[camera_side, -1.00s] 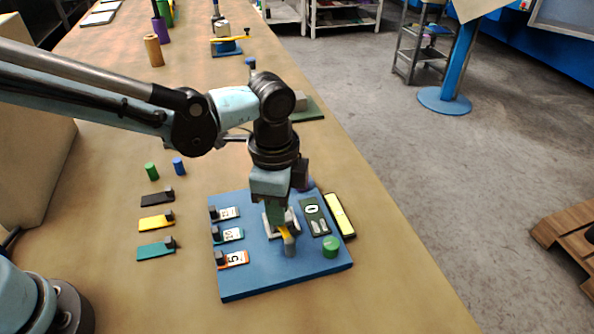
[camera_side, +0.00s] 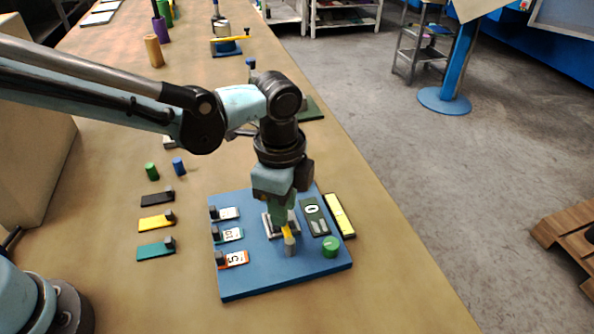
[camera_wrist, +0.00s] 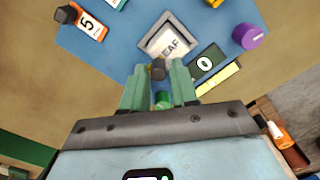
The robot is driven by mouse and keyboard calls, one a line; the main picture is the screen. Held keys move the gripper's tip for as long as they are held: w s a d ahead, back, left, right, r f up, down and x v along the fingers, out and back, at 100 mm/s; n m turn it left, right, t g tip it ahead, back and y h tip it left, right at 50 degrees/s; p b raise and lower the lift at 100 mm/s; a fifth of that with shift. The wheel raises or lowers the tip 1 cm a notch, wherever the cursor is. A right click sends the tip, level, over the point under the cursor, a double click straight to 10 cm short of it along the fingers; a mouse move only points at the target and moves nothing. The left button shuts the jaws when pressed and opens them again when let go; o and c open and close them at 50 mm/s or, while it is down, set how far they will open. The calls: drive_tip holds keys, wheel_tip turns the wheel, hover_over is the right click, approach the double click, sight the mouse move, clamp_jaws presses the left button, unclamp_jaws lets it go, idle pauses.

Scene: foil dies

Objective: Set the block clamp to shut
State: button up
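The blue board (camera_side: 240,284) lies on the bench. It holds a silver frame (camera_side: 268,229) near its middle, with a grey post (camera_side: 290,249) and a yellow piece (camera_side: 287,232) just to its right. I take these as the block clamp; its set state is not clear. My gripper (camera_side: 285,222) points down over them and hides part of them. In the wrist view the frame (camera_wrist: 150,44) surrounds a label reading LEAF. There my gripper's green fingers (camera_wrist: 160,78) stand apart, with a dark post end (camera_wrist: 158,68) between their tips. No firm contact shows.
The board also carries a green knob (camera_side: 330,248), a dark panel marked 0 (camera_side: 314,217), a yellow bar (camera_side: 340,216) and an orange-edged tag (camera_side: 234,259). A purple knob (camera_wrist: 248,36) shows in the wrist view. Loose coloured plates (camera_side: 155,223) lie left of the board.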

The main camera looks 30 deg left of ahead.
drive_tip(key=shift+o, duration=1.1)
wheel_tip(320, 180, up, 12)
drive_tip(key=s+a+f+n+t, duration=0.1)
drive_tip(key=s+a+n+t, duration=0.1)
drive_tip(key=a+n, duration=0.3)
drive_tip(key=s+a+f+n+t, duration=0.1)
drive_tip(key=a+f+n+t, duration=0.1)
drive_tip(key=a+n, duration=0.4)
drive_tip(key=s+a+f+n+t, duration=0.2)
drive_tip(key=a+n, duration=0.3)
drive_tip(key=a, duration=0.7)
drive_tip(key=shift+s+t, duration=0.35)
drive_tip(key=shift+t, duration=0.25)
drive_tip(key=shift+r, duration=0.1)
